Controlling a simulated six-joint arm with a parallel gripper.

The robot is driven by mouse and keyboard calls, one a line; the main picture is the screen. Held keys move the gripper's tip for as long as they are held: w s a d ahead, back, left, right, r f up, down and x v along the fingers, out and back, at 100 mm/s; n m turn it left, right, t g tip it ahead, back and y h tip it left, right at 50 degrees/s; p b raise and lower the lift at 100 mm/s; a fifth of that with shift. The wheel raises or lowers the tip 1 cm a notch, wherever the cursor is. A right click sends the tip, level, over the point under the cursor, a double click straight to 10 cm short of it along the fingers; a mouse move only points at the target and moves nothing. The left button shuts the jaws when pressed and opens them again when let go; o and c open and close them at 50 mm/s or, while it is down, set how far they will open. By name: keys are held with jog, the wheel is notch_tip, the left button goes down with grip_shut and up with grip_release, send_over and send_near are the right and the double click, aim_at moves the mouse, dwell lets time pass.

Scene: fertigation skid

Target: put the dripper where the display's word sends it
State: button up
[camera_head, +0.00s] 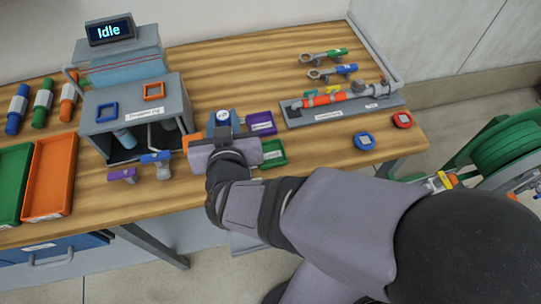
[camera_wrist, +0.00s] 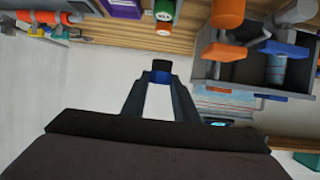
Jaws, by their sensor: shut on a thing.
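My gripper (camera_wrist: 160,70) is shut on a small blue piece (camera_wrist: 160,77), which looks like the dripper; the fingers hide most of it. In the head view my gripper (camera_head: 222,132) is above the table's front middle, over a group of small bins, and what it holds is not clear there. The bins are purple (camera_head: 262,122), green (camera_head: 273,152) and orange (camera_head: 190,142), with blue partly hidden behind my gripper.
The grey jig (camera_head: 134,100) stands left of my gripper, with blue and purple valve handles in front. Large green (camera_head: 12,180) and orange (camera_head: 48,178) trays lie far left. A pipe assembly (camera_head: 340,100) lies right. Red and blue discs (camera_head: 365,141) lie near the right edge.

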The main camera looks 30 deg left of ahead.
jog(key=m+t+h, duration=0.1)
jog(key=m+h, duration=0.1)
send_over(270, 162)
jog(key=s+a, duration=0.2)
jog(key=a, duration=0.1)
notch_tip(270, 162, down, 3)
jog(key=w+d+r+m+t+h, duration=0.1)
jog(key=w+d+r+m+h, duration=0.1)
jog(key=d, duration=0.1)
jog(key=shift+f+b, duration=0.9)
jog(key=shift+f, duration=4.35)
jog(key=shift+f, duration=0.1)
jog(key=shift+f, duration=0.15)
jog(key=o, duration=1.1)
